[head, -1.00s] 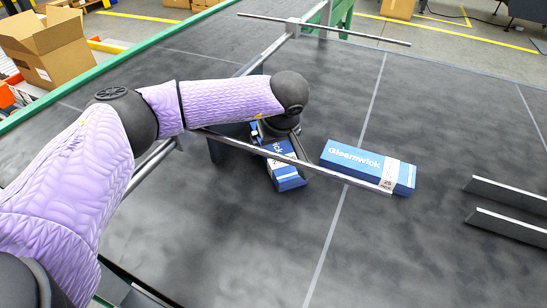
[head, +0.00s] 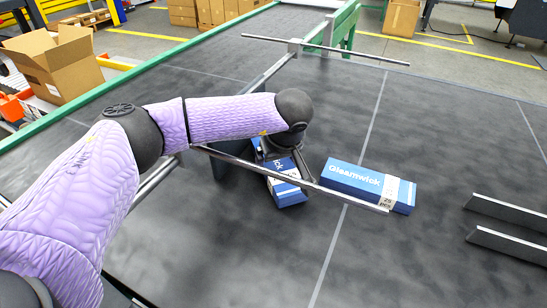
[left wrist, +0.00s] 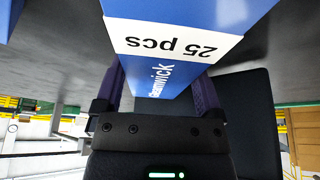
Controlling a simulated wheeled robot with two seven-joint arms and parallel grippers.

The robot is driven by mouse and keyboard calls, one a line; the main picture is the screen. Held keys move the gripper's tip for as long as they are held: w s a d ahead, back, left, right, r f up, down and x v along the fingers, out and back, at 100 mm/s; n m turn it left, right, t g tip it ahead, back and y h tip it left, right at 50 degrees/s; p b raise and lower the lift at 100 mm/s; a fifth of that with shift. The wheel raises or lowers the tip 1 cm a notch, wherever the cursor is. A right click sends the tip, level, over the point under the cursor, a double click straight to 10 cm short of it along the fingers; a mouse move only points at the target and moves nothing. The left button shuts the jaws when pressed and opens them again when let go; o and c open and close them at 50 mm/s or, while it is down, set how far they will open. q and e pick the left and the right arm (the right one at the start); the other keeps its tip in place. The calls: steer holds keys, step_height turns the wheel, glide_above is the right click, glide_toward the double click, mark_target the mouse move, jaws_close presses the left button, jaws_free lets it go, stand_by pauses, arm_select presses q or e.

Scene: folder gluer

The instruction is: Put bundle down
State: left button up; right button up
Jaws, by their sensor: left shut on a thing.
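My left gripper (left wrist: 155,90) is shut on a blue bundle (left wrist: 190,12) with a white "25 pcs" band, its fingers on either side of it. In the head view this bundle (head: 288,192) is at or just above the dark belt, partly hidden by my wrist and a metal rod; I cannot tell whether it touches the belt. The left gripper (head: 285,165) is mostly hidden there too. A second blue bundle (head: 352,178) with a white band lies flat on the belt to the right, apart from the held one. My right gripper is not in view.
The metal rod (head: 340,193) crosses above the belt (head: 250,260) in front of both bundles. Two metal rails (head: 505,243) stand at the right. An open carton (head: 55,65) is beyond the green edge. The front of the belt is clear.

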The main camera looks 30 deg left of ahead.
mark_target(279, 161)
arm_select(q)
steer(key=r+p, duration=0.2)
steer(key=r, duration=0.1)
steer(key=r+p, duration=0.1)
steer(key=shift+d+r, duration=0.3)
steer(key=shift+r, duration=0.05)
step_height(279, 161, up, 12)
steer(key=p, duration=0.9)
steer(key=shift+a+p, duration=0.1)
steer(key=shift+p, duration=0.3)
steer(key=s+d+f+m+h+b, duration=0.1)
steer(key=s+d+m, duration=0.1)
steer(key=s+m, duration=0.1)
steer(key=s+d+f+m+t+h+b, duration=0.1)
steer(key=s+d+m, duration=0.2)
steer(key=s, duration=0.2)
steer(key=s+d+f+m+h+b, duration=0.1)
steer(key=s+d+m, duration=0.2)
steer(key=s, duration=0.2)
steer(key=shift+d+f+m+t+b, duration=0.1)
steer(key=shift+f+m+t+b, duration=0.2)
steer(key=shift+f, duration=0.05)
